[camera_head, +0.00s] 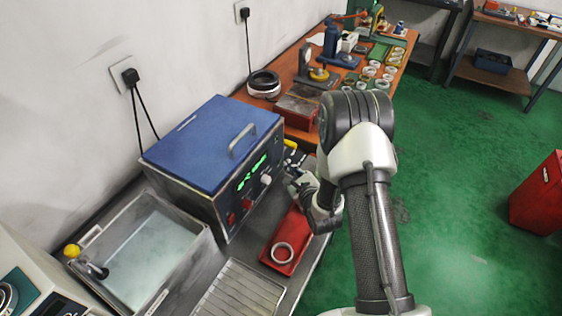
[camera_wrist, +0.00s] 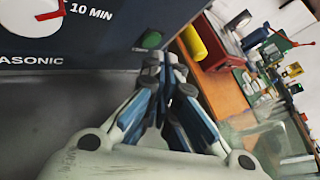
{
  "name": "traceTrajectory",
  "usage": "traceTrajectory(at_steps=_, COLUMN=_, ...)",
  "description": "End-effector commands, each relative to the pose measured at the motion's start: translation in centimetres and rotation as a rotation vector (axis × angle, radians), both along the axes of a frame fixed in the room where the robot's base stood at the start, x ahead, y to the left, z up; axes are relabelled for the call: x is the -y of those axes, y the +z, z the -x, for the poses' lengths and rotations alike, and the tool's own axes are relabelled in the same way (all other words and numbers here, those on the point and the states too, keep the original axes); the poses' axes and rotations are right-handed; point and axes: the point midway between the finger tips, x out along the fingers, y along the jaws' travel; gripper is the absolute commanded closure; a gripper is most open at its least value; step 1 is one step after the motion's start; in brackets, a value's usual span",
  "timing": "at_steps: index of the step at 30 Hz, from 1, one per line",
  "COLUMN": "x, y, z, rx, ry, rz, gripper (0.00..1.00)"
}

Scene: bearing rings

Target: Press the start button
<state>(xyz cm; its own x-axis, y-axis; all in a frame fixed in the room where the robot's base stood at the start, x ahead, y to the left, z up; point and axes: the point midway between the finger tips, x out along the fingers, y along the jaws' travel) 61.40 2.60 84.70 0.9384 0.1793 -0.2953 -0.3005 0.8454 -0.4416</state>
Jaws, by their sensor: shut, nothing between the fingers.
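The ultrasonic cleaner (camera_head: 212,150) is a box with a blue lid, a lid handle and a dark front panel with green displays. In the wrist view its panel (camera_wrist: 100,52) shows a white dial marked 10 MIN and a round green button (camera_wrist: 151,39), which appears to be the start button. My gripper (camera_head: 290,172) is in front of the panel's right end. In the wrist view my gripper (camera_wrist: 162,62) is shut and empty, its tips just below the green button. I cannot tell whether they touch it. In the head view I cannot make out this button.
A red tray (camera_head: 271,259) with a metal ring (camera_head: 283,253) lies below my arm. An open tank of liquid (camera_head: 150,250) stands left, beside a wire rack (camera_head: 240,291). A yellow cylinder (camera_wrist: 193,42) is close right of the button. The wooden bench (camera_head: 290,70) behind holds several parts.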

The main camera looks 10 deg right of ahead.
Motion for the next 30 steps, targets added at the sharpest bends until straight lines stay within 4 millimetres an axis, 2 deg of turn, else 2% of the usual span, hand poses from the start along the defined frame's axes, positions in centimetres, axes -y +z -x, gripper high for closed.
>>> traceTrajectory(at_steps=30, x=-0.74, y=0.00, z=-0.54, rx=0.000, ry=0.000, rz=0.000, gripper=1.00)
